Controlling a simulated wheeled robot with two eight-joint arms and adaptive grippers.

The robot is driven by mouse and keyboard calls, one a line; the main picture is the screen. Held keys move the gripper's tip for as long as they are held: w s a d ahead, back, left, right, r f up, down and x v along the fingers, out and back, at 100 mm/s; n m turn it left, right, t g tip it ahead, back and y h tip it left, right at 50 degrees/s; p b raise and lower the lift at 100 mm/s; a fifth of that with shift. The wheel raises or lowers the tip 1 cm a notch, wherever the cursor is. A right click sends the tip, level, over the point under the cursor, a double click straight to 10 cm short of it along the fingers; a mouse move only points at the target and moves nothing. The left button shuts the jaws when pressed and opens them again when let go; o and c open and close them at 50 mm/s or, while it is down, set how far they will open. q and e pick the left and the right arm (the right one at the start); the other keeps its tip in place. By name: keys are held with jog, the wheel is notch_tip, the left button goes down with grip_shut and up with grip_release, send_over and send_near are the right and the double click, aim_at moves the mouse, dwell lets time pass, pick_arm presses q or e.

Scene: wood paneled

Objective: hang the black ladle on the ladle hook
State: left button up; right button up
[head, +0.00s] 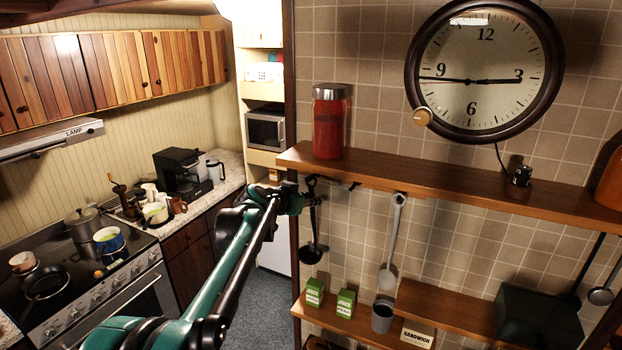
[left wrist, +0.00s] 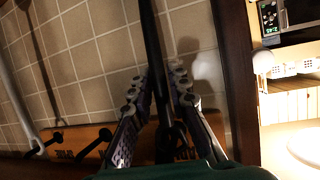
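The black ladle (head: 312,253) hangs upright with its bowl down, below the left end of the upper wooden shelf. My left gripper (head: 298,197) is at the top of its handle. In the left wrist view, the dark handle (left wrist: 151,35) runs between the two fingers (left wrist: 160,88), which look closed on it from both sides. The fingers and their shadow hide the ladle's upper end, so I cannot tell whether it touches a hook. A dark, empty-looking hook (head: 354,186) sticks out under the shelf to the right; it also shows in the left wrist view (left wrist: 100,142). My right gripper is not in view.
A grey ladle (head: 391,245) hangs farther right under the upper shelf (head: 440,190). A red jar (head: 329,122) stands on that shelf. The lower shelf (head: 455,312) holds green boxes (head: 345,303) and a grey cup (head: 382,316). A dark post stands left of the tiled wall.

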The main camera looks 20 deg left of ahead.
pick_arm(q)
jog(key=shift+o, duration=1.3)
jog(key=v, duration=1.2)
